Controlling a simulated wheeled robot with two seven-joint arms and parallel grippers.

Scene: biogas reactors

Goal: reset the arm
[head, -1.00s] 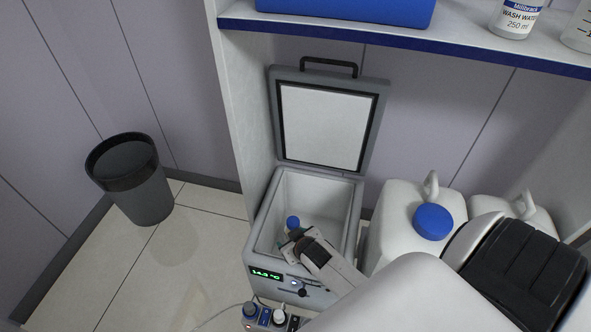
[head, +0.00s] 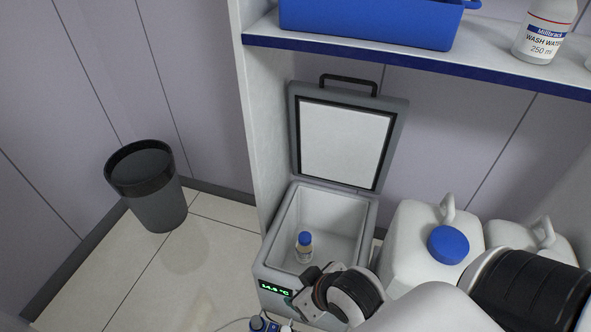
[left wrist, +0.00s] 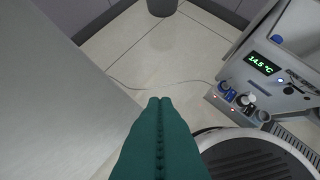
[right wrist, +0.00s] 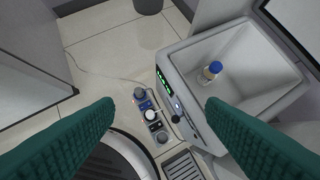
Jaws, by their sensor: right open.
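A small bottle with a blue cap (head: 305,247) stands upright inside the open cooler box (head: 367,225), near its front left. It also shows in the right wrist view (right wrist: 211,71). My right gripper (right wrist: 160,102) is open and empty, its green fingers wide apart. In the head view my right arm reaches in from the right, with its wrist (head: 335,292) at the box's front right edge, apart from the bottle. My left gripper (left wrist: 160,101) is shut with its green fingers together, nothing visible between them. It is out of the head view.
The cooler's lid (head: 345,143) stands open against the wall. White jugs (head: 412,230) stand right of the box. A shelf (head: 420,64) with a blue bin (head: 365,22) and a wash bottle (head: 543,30) hangs above. A dark waste bin (head: 155,200) stands on clear floor at left.

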